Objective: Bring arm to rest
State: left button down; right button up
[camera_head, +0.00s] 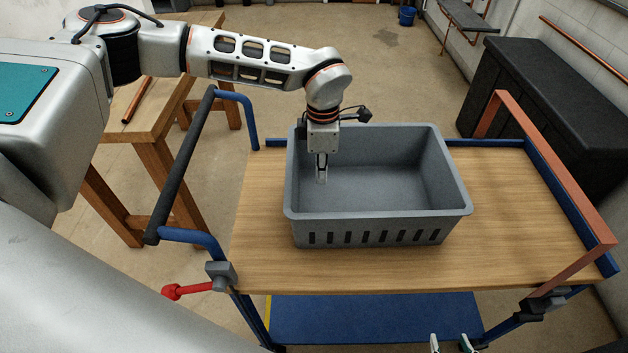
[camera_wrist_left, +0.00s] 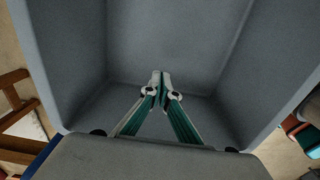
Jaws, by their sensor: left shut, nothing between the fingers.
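My left arm reaches in from the left in the head view. Its gripper (camera_head: 321,172) points down inside the grey bin (camera_head: 380,214), at the bin's left side. The left wrist view shows this gripper (camera_wrist_left: 160,78) with its fingertips together and nothing between them, above the bin's bare grey floor (camera_wrist_left: 185,45). My right gripper (camera_head: 452,345) shows only as two fingertips, spaced apart, at the bottom edge of the head view. The rest of it is out of frame.
The bin stands on a wooden-topped cart (camera_head: 530,225) with a dark push handle (camera_head: 182,165), a copper-coloured end frame (camera_head: 560,165) and a red knob (camera_head: 186,290). A wooden bench (camera_head: 155,115) is at left, a black chest (camera_head: 545,110) at right. The cart top's right part is clear.

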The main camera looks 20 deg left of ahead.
pick_arm(q)
notch_tip(320, 180, up, 8)
jog(key=shift+s+a+f, duration=0.2)
jog(key=shift+a, duration=0.05)
jog(key=shift+d, duration=0.1)
